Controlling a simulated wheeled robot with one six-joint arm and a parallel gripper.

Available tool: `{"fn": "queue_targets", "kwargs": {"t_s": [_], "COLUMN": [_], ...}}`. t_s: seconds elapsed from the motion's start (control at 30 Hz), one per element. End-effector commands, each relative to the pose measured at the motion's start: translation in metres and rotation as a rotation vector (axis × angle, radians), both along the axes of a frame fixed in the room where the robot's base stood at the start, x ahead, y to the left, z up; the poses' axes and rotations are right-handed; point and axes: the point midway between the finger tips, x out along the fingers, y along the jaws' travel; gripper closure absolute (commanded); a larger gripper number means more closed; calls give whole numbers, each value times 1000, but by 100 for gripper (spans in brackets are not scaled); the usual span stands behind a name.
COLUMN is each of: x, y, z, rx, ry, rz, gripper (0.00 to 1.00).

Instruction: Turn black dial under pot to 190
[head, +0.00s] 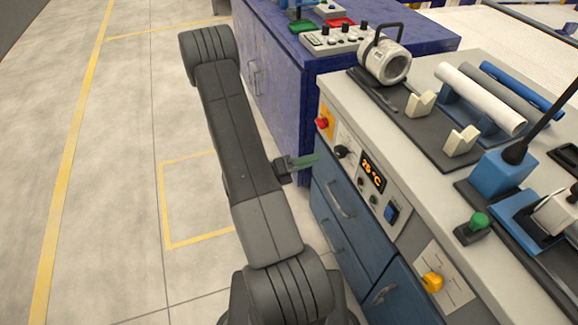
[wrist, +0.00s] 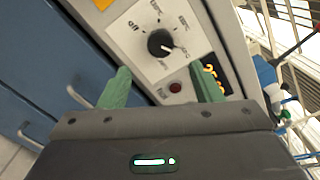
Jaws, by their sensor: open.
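The black dial (head: 341,151) is on the white control panel on the front of the bench, left of an orange display (head: 372,171). In the wrist view the dial (wrist: 161,42) sits on a white plate with marks around it, too small to read surely. Its pale pointer seems to point to the lower right. The silver pot (head: 387,66) with a dark handle stands on the worktop above. My gripper (head: 305,161) is in front of the panel, near the dial. In the wrist view my gripper (wrist: 163,70) has two green fingers wide apart, empty, with the dial beyond them.
A red button (head: 321,122) on yellow is left of the dial; a blue switch (head: 391,212) is right of the display. Drawer handles (head: 341,200) stick out below. Pipes (head: 482,98) lie on the worktop. The floor at left is clear.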

Motion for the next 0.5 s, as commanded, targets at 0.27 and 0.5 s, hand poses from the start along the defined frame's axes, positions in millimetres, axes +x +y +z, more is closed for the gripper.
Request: {"fn": "queue_targets", "kwargs": {"t_s": [0.27, 0.5], "x": [-12, -18], "y": [37, 51], "z": [0, 0], "rx": [-1, -1], "ry": [1, 1], "rz": [4, 1], "gripper": [41, 41]}}
